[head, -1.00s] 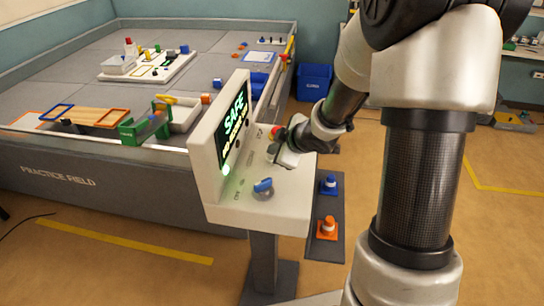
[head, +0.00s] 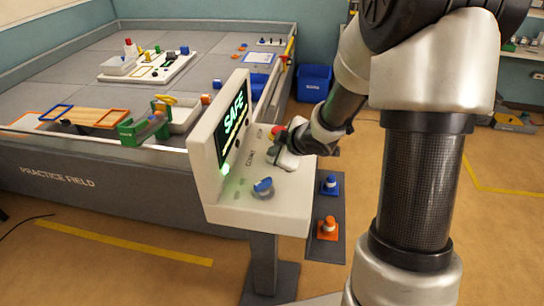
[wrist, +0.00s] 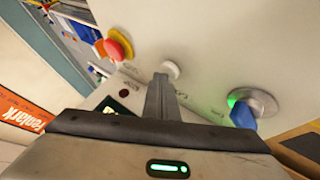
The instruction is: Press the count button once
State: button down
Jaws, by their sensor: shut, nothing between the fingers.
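The control console (head: 225,212) stands in the middle of the head view, with a SAFE screen (head: 233,122) on its upright panel. A COUNT label shows on its sloped top. In the wrist view a small round white button (wrist: 171,70) sits just past my fingertips. My gripper (wrist: 163,78) is shut and empty; I cannot tell whether it touches the button. In the head view my gripper (head: 272,156) is low over the console top and hides the button. A blue knob (head: 262,185) is nearer the front; it also shows in the wrist view (wrist: 243,115).
A red mushroom button with a yellow collar (wrist: 117,46) lies left of the white button in the wrist view. A green light (wrist: 231,102) glows by the knob. The practice field (head: 90,190) stands behind the console.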

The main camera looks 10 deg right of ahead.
jog(key=shift+r+p, duration=0.9)
jog(key=shift+p, duration=0.1)
jog(key=shift+r, duration=0.15)
notch_tip(320, 180, up, 5)
jog(key=p, duration=0.5)
dwell(0.4)
